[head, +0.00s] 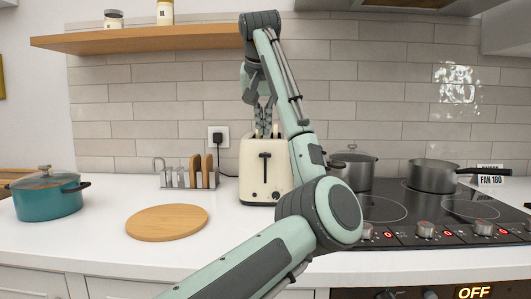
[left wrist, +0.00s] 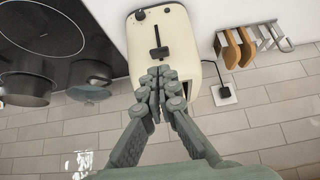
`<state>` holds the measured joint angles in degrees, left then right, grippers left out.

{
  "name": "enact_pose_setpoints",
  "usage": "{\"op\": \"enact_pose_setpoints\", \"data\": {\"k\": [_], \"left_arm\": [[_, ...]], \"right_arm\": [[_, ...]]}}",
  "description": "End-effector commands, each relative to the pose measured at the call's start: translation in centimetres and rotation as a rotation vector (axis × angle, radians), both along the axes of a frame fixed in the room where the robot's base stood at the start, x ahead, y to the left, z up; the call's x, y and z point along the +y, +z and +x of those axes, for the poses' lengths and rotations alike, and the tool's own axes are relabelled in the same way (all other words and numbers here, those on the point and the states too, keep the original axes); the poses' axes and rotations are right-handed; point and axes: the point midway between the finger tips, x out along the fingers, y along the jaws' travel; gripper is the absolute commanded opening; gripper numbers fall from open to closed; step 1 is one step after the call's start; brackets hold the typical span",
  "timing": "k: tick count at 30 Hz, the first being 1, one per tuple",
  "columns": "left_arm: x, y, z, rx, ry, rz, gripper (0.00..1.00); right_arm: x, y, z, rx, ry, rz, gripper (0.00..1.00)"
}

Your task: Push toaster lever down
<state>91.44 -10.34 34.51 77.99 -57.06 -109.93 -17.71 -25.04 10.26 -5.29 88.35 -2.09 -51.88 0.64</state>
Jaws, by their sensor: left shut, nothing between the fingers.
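The cream toaster (head: 258,181) stands on the white counter against the tiled wall. Its black lever (head: 265,158) is at the upper part of its front slot, above a dial. My left gripper (head: 262,130) is shut and empty, pointing down over the toaster's top. The left wrist view shows the toaster (left wrist: 184,55) with the lever (left wrist: 159,52) just beyond the closed fingertips (left wrist: 160,72). A gap to the lever seems to show, but I cannot tell the gripper's height. My arm hides the toaster's right side in the head view. My right gripper is out of view.
A toast rack (head: 186,180) with bread stands left of the toaster, below a plugged-in wall socket (head: 218,136). A round wooden board (head: 167,222) and a teal pot (head: 47,196) are further left. A hob (head: 400,207) with two steel pots is at right.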

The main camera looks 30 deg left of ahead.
Motion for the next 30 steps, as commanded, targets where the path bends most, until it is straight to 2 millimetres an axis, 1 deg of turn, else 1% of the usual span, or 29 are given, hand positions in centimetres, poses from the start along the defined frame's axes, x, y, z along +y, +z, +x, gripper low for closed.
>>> {"op": "enact_pose_setpoints", "data": {"k": [10,14,17,24,30], "left_arm": [[0.0,0.2,-0.1,-0.001,0.0,-0.002,0.0],[0.0,-0.1,0.1,-0.001,-0.001,-0.001,0.0],[0.3,-0.7,0.5,-0.001,-0.001,-0.001,0.0],[1.2,-3.1,2.0,0.0,-0.001,-0.002,0.0],[1.9,-4.7,3.1,0.0,-0.001,-0.001,0.0]], "right_arm": [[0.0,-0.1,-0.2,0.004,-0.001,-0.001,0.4],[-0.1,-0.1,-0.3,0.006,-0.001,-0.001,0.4],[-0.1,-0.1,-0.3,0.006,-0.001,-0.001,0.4],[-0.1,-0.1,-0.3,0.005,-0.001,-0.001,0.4],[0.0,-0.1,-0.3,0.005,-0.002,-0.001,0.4]]}}
